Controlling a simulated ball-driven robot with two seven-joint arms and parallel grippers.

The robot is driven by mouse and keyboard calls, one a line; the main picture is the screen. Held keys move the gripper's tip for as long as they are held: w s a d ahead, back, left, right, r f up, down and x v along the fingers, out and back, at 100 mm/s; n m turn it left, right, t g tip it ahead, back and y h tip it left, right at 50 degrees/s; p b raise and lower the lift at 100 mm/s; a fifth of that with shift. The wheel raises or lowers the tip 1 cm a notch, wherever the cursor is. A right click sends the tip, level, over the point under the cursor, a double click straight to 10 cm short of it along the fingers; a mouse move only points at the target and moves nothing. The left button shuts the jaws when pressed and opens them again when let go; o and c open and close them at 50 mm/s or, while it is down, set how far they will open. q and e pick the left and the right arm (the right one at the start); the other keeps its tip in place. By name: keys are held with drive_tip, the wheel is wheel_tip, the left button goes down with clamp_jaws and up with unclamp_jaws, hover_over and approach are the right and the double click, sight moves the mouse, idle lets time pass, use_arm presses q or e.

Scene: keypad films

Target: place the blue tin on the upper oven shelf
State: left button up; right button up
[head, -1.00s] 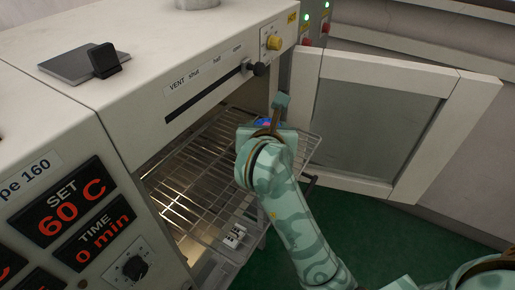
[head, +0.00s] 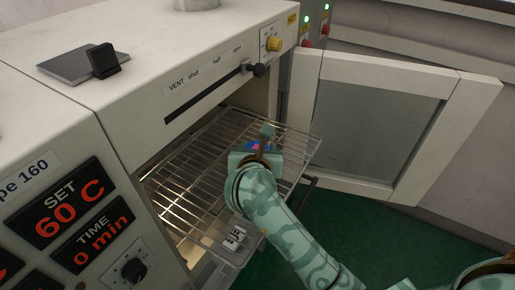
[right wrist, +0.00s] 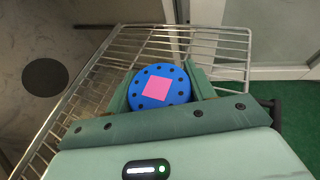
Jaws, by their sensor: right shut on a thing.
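The blue tin (right wrist: 158,87) is round, with dark dots around its lid and a pink square in the middle. My right gripper (right wrist: 160,84) is shut on it, one finger on each side. In the head view the tin (head: 256,146) is mostly hidden by my right gripper (head: 262,141). The upper oven shelf (head: 192,178) is a wire rack sticking out of the open oven. The tin is over the outer part of this rack; I cannot tell whether it touches the wires. My left gripper is not in view.
The oven door (head: 375,130) stands open at the right. A small white lettered piece (head: 233,238) is near the rack's front, lower down. The oven's control panel (head: 85,215) is at the left. The rack's inner part looks bare.

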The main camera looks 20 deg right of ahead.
drive_tip(key=o, duration=1.1)
drive_tip(key=shift+r, duration=0.15)
drive_tip(key=p+v, duration=0.4)
drive_tip(key=v, duration=0.3)
drive_tip(key=shift+s, duration=0.2)
drive_tip(key=shift+a, duration=0.1)
